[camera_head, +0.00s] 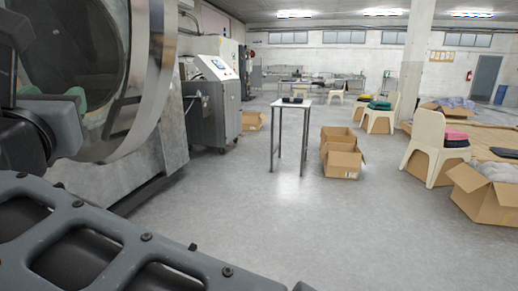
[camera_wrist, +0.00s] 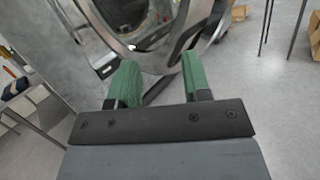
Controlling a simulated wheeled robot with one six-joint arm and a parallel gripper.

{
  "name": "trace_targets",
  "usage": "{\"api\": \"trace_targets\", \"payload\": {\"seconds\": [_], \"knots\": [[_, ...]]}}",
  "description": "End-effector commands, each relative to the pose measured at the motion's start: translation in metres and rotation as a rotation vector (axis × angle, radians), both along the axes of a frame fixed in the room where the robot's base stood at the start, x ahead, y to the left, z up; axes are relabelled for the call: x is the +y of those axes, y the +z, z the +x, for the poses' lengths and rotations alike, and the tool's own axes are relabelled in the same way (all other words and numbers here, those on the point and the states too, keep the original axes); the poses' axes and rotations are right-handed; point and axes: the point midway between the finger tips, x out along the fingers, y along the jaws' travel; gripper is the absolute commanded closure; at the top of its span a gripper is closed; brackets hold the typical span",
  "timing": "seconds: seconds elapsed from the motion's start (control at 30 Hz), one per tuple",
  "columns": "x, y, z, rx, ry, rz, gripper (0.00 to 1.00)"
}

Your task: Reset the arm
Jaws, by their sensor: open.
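My gripper (camera_wrist: 159,70) shows in the wrist view with its two green fingers spread apart and nothing between them. It points at the round metal rim of the washer (camera_wrist: 212,28), which is just beyond the fingertips; I cannot tell whether they touch. In the head view, dark links of my arm stand at the left edge, in front of the large washer (camera_head: 150,165) with its round opening. A bit of green from my gripper (camera_head: 76,93) shows there against the opening. The rest of the gripper is hidden by the arm links.
A grey control cabinet (camera_head: 212,100) stands beyond the washer. A small metal table (camera_head: 293,104) stands mid-floor with a dark item on it. Cardboard boxes (camera_head: 342,160) and white chairs (camera_head: 430,148) stand to the right. The grey floor (camera_head: 270,215) ahead is clear.

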Motion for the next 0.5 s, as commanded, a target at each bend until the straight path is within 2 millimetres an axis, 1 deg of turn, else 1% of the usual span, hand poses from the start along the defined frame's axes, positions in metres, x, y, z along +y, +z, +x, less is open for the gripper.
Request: {"api": "trace_targets", "payload": {"seconds": [0.03, 0.17, 0.2, 0.27, 0.3, 0.37, 0.4, 0.47, 0.5], "knots": [[-0.009, 0.022, 0.017, -0.068, -0.022, -0.071, 0.56], [-0.03, 0.05, 0.056, -0.269, -0.061, -0.329, 0.56], [-0.039, 0.058, 0.069, -0.338, -0.076, -0.435, 0.56], [-0.056, 0.067, 0.09, -0.447, -0.094, -0.627, 0.56], [-0.07, 0.071, 0.105, -0.522, -0.102, -0.783, 0.56], [-0.096, 0.069, 0.126, -0.627, -0.101, -1.051, 0.56], [-0.117, 0.062, 0.138, -0.685, -0.083, -1.237, 0.56], [-0.151, 0.044, 0.152, -0.752, -0.026, -1.517, 0.56], [-0.178, 0.029, 0.158, -0.784, 0.032, -1.7, 0.56]]}}
